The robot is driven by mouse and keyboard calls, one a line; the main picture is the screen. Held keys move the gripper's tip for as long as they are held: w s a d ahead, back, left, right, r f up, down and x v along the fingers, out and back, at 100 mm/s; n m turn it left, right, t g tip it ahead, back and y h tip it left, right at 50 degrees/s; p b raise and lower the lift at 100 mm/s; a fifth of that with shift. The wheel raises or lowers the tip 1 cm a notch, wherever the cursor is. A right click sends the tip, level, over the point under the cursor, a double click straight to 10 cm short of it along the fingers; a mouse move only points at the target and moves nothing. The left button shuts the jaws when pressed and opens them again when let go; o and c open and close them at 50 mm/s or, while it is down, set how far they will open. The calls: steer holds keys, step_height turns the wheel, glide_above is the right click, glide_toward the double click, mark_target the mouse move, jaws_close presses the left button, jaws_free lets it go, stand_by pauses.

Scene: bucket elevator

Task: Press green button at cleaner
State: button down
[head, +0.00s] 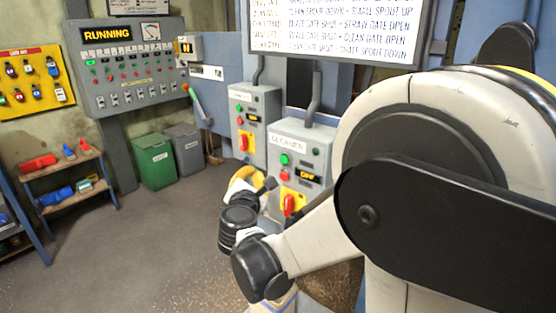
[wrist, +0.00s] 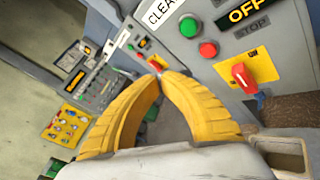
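The grey cleaner box (head: 312,142) stands at the centre of the head view, labelled CLEANER. Its green button (head: 285,159) sits above a red button (head: 284,176), beside a display reading OFF (head: 309,177). In the wrist view the green button (wrist: 189,27) is right of and above my fingertips, with a visible gap. My gripper (wrist: 156,75) has yellow fingers whose tips come together with nothing between them. In the head view my wrist partly hides the fingers, which show in front of the box's lower left.
A red rotary switch on a yellow plate (wrist: 262,65) is below the buttons. A similar grey box (head: 252,101) stands left of the cleaner box. A panel reading RUNNING (head: 107,34), green bin (head: 154,163) and grey bin (head: 185,150) stand farther back. Open floor lies left.

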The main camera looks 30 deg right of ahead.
glide_toward(278, 156)
steer(key=shift+w+d+f, duration=0.1)
steer(key=shift+w+d, duration=0.15)
steer(key=shift+w, duration=0.5)
steer(key=shift+w+d+f, duration=0.1)
steer(key=shift+w+d, duration=0.15)
steer(key=shift+w, duration=0.55)
steer(key=shift+w+d+f, duration=0.1)
steer(key=shift+w+d, duration=0.2)
steer(key=shift+w, duration=0.45)
steer(key=shift+w+d, duration=0.15)
steer(key=shift+d, duration=0.25)
steer(key=shift+w+d, duration=0.15)
steer(key=shift+d, duration=0.35)
stand_by(0.4)
steer(key=shift+a, duration=0.2)
steer(key=shift+s+a, duration=0.3)
steer(key=shift+a, duration=0.35)
steer(key=shift+s+a, duration=0.3)
steer(key=shift+a, duration=0.5)
steer(key=shift+s+a, duration=0.25)
steer(key=shift+a, duration=0.55)
steer(key=shift+s+a, duration=0.3)
steer(key=shift+a, duration=0.5)
